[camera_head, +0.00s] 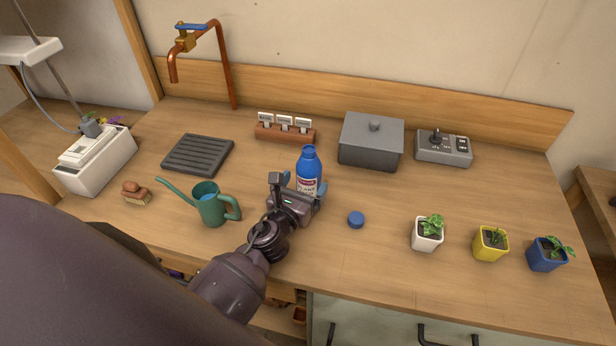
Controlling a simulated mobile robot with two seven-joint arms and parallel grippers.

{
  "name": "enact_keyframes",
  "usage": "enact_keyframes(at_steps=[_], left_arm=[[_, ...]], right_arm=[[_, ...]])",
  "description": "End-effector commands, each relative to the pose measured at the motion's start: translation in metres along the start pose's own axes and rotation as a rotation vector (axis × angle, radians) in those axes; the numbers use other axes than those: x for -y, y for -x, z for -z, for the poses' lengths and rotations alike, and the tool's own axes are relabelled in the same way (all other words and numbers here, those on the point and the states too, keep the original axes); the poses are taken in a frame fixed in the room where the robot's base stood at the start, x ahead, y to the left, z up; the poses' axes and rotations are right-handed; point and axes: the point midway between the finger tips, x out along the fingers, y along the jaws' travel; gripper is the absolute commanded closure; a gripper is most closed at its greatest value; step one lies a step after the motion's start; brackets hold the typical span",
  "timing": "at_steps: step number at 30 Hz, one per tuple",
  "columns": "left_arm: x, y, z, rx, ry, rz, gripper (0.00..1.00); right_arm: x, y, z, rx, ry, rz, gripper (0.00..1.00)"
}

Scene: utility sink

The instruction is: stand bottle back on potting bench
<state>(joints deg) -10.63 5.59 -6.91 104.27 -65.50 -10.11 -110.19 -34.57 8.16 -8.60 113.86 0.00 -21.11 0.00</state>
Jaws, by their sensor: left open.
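The blue bottle (309,166) with a white and red label stands upright on the wooden potting bench (355,285), near its middle. My left gripper (293,186) is open at the bottle's lower front, with its fingers close to the bottle's sides. The gripper hides the bottle's base, and I cannot tell whether the fingers touch it. A loose round blue cap (356,220) lies on the bench to the right of the bottle. My right gripper is not in view.
A green watering can (211,207) stands left of my gripper. Behind are a dark slatted tray (198,155), a label holder (285,133), a grey lidded box (371,143) and a control box (443,148). Potted plants (428,233) line the right front. Bench between cap and pots is clear.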

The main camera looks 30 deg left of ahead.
Motion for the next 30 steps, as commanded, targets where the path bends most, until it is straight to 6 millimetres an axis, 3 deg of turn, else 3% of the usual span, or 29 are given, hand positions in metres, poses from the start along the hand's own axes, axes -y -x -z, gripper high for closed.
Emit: enact_keyframes(at_steps=[9, 15, 30], left_arm=[[-0.001, 0.057, 0.002, -0.002, -0.001, -0.001, 0.10], [-0.001, 0.079, 0.002, -0.001, 0.000, -0.002, 0.10], [0.000, 0.088, 0.000, 0.001, 0.000, -0.001, 0.10]], right_arm=[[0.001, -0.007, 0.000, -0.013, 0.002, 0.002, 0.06], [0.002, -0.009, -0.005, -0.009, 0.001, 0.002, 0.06], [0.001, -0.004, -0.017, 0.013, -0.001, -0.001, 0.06]])
